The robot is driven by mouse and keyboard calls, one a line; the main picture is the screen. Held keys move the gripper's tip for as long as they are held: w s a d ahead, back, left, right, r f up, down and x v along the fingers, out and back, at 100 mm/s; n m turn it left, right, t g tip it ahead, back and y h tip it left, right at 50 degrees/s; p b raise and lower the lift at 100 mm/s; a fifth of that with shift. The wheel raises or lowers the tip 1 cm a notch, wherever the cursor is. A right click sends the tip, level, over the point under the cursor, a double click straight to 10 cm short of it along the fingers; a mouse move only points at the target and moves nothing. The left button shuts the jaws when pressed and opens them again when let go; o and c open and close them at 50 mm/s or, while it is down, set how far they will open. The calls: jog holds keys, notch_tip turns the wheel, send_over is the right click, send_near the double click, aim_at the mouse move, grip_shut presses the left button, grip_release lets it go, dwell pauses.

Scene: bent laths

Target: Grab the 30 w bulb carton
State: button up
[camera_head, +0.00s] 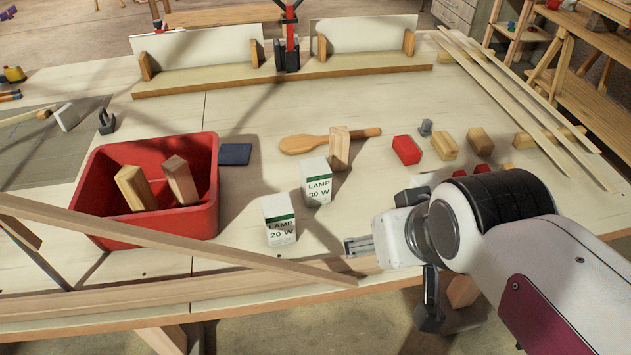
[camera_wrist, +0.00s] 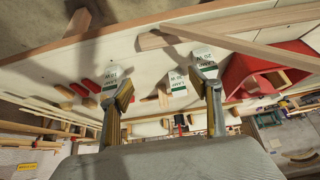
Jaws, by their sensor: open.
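The 30 W bulb carton (camera_head: 317,185) is a white box with a green band, upright on the workbench in the head view, right of and behind the similar 20 W carton (camera_head: 279,222). In the wrist view the 30 W carton (camera_wrist: 176,80) shows between my two fingers, with the 20 W carton (camera_wrist: 204,58) near the right finger. Another lamp carton (camera_wrist: 113,74), seemingly marked 10 W, is beside the left finger. My gripper (camera_wrist: 168,90) is open with nothing held. In the head view it is right of and nearer than the 30 W carton, apart from it.
A red bin (camera_head: 150,226) with wooden blocks stands at left. Long laths (camera_head: 180,243) cross the front of the bench. A wooden paddle (camera_head: 300,144) and an upright block (camera_head: 339,148) are just behind the 30 W carton. Red and wooden blocks (camera_head: 407,150) lie at right.

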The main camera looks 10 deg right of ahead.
aim_at(314, 169)
jog(key=w+a+f+t, duration=0.1)
jog(key=w+f+t, duration=0.1)
jog(key=w, duration=0.7)
jog(key=w+a+f+t, duration=0.2)
jog(key=w+f, duration=0.2)
jog(key=w, duration=0.5)
jog(key=w+a+f+t, duration=0.1)
jog(key=w+f, duration=0.3)
jog(key=w, duration=0.4)
jog(key=shift+w+a+n+t+y, duration=0.3)
jog(key=shift+w+n+t+y, duration=0.1)
jog(key=shift+t, duration=0.2)
jog(key=shift+w+a+f+t, duration=0.2)
jog(key=shift+w+f, duration=0.15)
jog(key=shift+f, duration=0.1)
jog(key=shift+w+a+f+t, duration=0.15)
jog(key=shift+w+f+t, duration=0.05)
jog(key=shift+w+f, duration=0.2)
jog(key=shift+w, duration=0.1)
jog(key=shift+x, duration=1.2)
jog(key=shift+d, duration=0.1)
